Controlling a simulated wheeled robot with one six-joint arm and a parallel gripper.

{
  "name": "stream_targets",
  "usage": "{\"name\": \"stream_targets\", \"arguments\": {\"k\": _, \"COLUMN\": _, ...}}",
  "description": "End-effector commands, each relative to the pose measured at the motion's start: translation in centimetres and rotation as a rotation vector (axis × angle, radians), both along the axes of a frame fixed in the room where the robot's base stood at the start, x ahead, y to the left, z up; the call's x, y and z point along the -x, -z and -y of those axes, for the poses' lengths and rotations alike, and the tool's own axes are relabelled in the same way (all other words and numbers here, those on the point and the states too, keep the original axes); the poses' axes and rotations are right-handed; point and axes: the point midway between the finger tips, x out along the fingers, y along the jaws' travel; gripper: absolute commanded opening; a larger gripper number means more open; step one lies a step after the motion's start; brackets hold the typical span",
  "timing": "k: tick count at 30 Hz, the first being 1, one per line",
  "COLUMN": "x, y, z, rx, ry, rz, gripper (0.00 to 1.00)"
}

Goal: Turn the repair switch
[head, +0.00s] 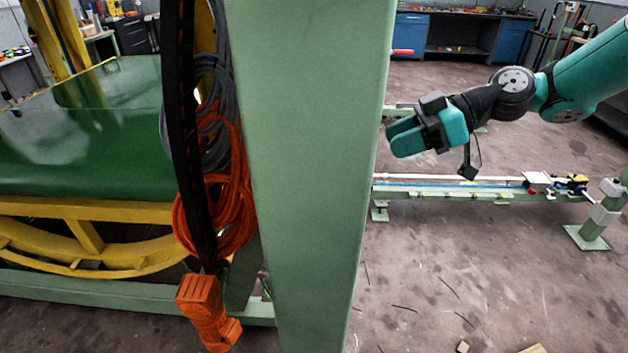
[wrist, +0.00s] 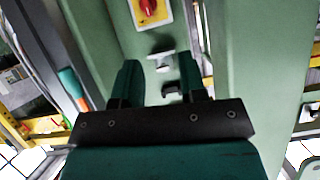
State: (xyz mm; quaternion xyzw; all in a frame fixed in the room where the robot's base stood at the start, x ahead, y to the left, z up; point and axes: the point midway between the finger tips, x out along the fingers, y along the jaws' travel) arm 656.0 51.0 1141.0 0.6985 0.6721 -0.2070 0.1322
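A red rotary knob (wrist: 148,7), which looks like the repair switch, sits on a yellow plate (wrist: 138,20) at the top edge of the wrist view, partly cut off. The plate is on a green panel. My gripper (wrist: 159,72) is open and empty, its two teal fingers apart below the switch in the picture and not touching it. In the head view my gripper (head: 391,139) is beside the right edge of the large green post, pointing left. The switch is not visible in the head view.
A wide green post (head: 310,150) fills the middle of the head view. Orange and grey cables (head: 225,210) hang to its left, with an orange connector (head: 205,310) below. A small grey bracket (wrist: 161,58) shows between my fingers. A low green rail (head: 460,193) runs behind.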

Motion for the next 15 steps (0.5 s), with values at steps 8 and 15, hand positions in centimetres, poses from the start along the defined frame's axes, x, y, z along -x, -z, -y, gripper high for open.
{"name": "stream_targets", "arguments": {"k": 8, "x": -2.1, "y": 1.9, "z": 0.8, "rx": -0.096, "ry": -0.025, "rz": 0.1, "gripper": 0.38}}
{"name": "stream_targets", "arguments": {"k": 15, "x": -2.1, "y": 3.4, "z": -3.5, "rx": -0.093, "ry": -0.028, "rz": 0.095, "gripper": 0.38}}
